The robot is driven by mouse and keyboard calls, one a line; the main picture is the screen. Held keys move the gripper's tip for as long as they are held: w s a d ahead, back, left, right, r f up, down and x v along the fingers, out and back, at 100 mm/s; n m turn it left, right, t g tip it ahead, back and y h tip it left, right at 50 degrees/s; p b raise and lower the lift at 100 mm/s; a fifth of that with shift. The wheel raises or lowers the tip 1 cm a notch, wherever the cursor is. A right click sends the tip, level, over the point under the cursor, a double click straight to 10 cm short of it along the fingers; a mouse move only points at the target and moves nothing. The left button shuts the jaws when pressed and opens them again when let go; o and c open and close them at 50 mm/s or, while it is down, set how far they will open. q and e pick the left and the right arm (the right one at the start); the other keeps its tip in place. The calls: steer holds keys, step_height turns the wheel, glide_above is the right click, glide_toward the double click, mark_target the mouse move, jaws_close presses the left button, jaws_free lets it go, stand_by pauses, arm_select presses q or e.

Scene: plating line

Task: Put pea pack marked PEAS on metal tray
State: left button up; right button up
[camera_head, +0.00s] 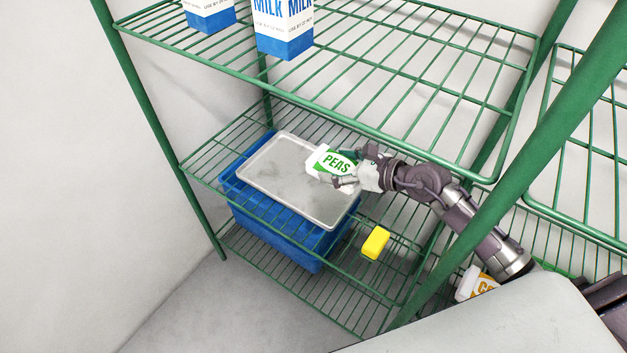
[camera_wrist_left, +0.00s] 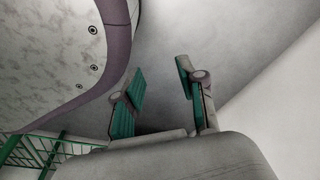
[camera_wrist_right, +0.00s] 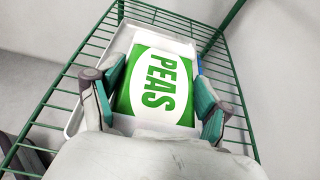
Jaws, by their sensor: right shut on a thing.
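The pea pack (camera_head: 331,162) is white and green and marked PEAS. My right gripper (camera_head: 350,168) is shut on it and holds it over the right part of the metal tray (camera_head: 273,170). I cannot tell whether the pack touches the tray. In the right wrist view the pea pack (camera_wrist_right: 158,85) sits between the two fingers of the right gripper (camera_wrist_right: 160,100), with the tray (camera_wrist_right: 77,118) behind it. The tray lies on the middle wire shelf. My left gripper (camera_wrist_left: 158,98) shows only in the left wrist view, open and empty over plain floor.
A blue crate (camera_head: 262,232) stands below the tray. A yellow block (camera_head: 375,243) lies right of the tray. Milk cartons (camera_head: 284,28) stand on the upper green shelf (camera_head: 330,75), which overhangs the tray. A pack with orange lettering (camera_head: 474,284) is at the lower right. A green post (camera_head: 520,165) stands near my right arm.

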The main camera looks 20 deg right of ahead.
mark_target(316, 176)
steer(key=a+f, duration=0.1)
steer(key=a, duration=0.2)
steer(key=w+a+f, duration=0.1)
steer(key=shift+w+a+f, duration=0.1)
steer(key=shift+a+f, duration=0.2)
steer(key=shift+f, duration=0.45)
step_height(316, 176, down, 3)
steer(key=shift+b, duration=0.75)
arm_select(q)
steer(key=w+r, duration=0.3)
steer(key=shift+w+d+r, duration=0.15)
steer(key=shift+d+r, duration=0.05)
steer(key=shift+d, duration=0.05)
arm_select(e)
steer(key=shift+f, duration=0.1)
arm_select(q)
steer(key=shift+w, duration=0.1)
arm_select(e)
steer(key=shift+f, duration=0.1)
steer(key=o, duration=1.4)
steer(key=shift+c, duration=0.2)
arm_select(q)
steer(key=shift+r, duration=0.1)
